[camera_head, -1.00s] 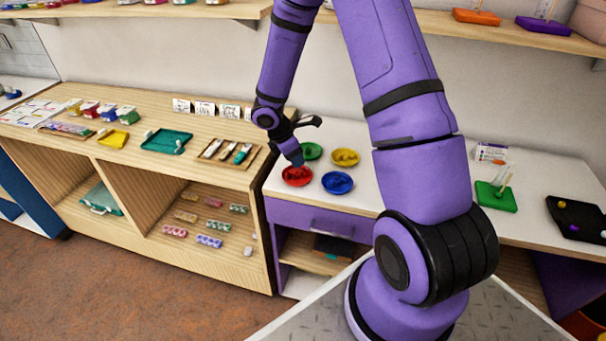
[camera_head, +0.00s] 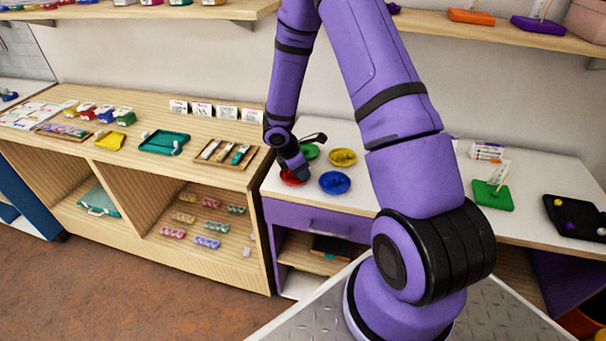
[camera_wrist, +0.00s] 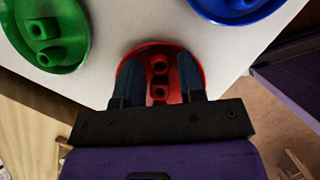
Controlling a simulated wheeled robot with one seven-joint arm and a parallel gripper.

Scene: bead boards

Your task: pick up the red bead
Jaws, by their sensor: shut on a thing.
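Red beads lie in a round red dish (camera_head: 289,181) near the table's left front edge. In the wrist view, a red bead (camera_wrist: 158,91) and another red bead (camera_wrist: 159,64) show between my fingers, inside the red dish (camera_wrist: 152,47). My gripper (camera_head: 300,176) is lowered into this dish, pointing down, and is shut on a red bead. The exact contact between fingers and bead is not clear. In the head view my gripper hides the beads and part of the dish.
A blue dish (camera_head: 335,183) stands right of the red one, a green dish (camera_head: 311,151) and a yellow dish (camera_head: 343,157) behind. The white table's (camera_head: 375,196) front edge is close. A green board (camera_head: 493,195) and a black tray (camera_head: 575,217) lie farther right.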

